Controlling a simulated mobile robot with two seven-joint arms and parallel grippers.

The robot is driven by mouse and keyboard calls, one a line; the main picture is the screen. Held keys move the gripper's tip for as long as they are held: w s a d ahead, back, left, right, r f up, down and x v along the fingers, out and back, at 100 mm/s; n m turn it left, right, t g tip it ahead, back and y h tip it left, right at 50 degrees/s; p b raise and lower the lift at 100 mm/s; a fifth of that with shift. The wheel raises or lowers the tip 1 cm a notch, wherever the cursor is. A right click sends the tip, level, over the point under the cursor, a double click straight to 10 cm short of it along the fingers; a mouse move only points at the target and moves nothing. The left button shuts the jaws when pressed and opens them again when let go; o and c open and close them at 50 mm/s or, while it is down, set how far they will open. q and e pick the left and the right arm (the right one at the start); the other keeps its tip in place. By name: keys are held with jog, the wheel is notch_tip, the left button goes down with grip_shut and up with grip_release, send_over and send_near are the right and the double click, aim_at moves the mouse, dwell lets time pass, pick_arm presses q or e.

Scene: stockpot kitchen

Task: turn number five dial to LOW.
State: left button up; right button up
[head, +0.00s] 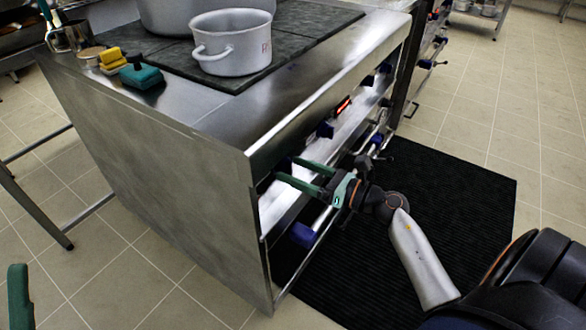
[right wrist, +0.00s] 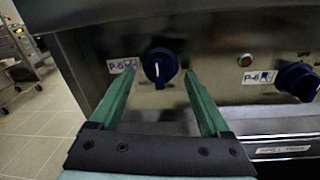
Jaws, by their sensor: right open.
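My right gripper (head: 287,170) is open at the stove's front panel, near its left end in the head view. In the right wrist view, a dark blue dial (right wrist: 160,66) lies ahead, between the tips of the open right gripper (right wrist: 159,76). Its white pointer line is close to upright. I cannot tell whether the fingers touch it. A second blue dial (right wrist: 298,81) is at the right edge. One green finger of my left gripper (head: 18,275) shows at the lower left of the head view.
A round indicator lamp (right wrist: 245,60) sits between the dials. The steel stove (head: 170,170) carries a white pot (head: 232,45), a yellow sponge (head: 112,59) and a green sponge (head: 141,76). A rail with blue parts runs below the dials. A black mat (head: 450,185) covers the floor in front.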

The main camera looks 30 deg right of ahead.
jog(key=shift+w+a, duration=0.3)
jog(key=shift+w, duration=0.2)
grip_shut()
dwell(0.4)
